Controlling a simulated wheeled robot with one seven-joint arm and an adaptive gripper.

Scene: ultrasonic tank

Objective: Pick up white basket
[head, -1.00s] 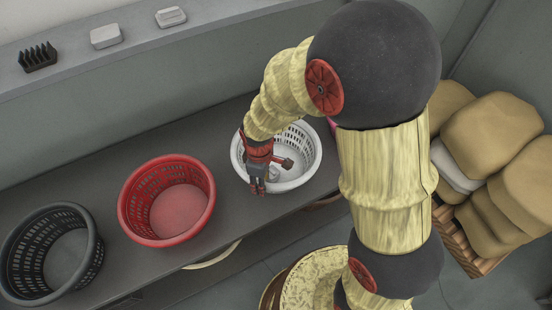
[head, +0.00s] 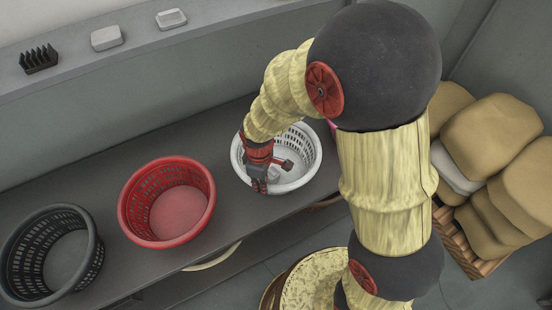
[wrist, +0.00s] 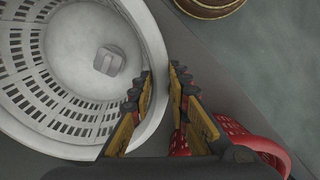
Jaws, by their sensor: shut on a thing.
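The white basket (head: 311,161) is round with slotted walls and stands upright on the dark counter. It fills the left of the wrist view (wrist: 40,88). My gripper (head: 260,186) is at the basket's near-left rim, one finger inside the wall and one outside. In the wrist view my gripper's fingers (wrist: 164,72) straddle the rim, and it is shut on that rim. A small pale block (wrist: 108,60) lies on the basket's floor. My arm hides part of the basket's far-left side.
A red basket (head: 128,213) and a black basket (head: 92,229) stand to the left on the counter (head: 110,180). A ledge behind holds a black brush (head: 39,58) and two pale blocks. Tan sacks (head: 490,130) are stacked at right. A round stool (head: 315,280) stands below.

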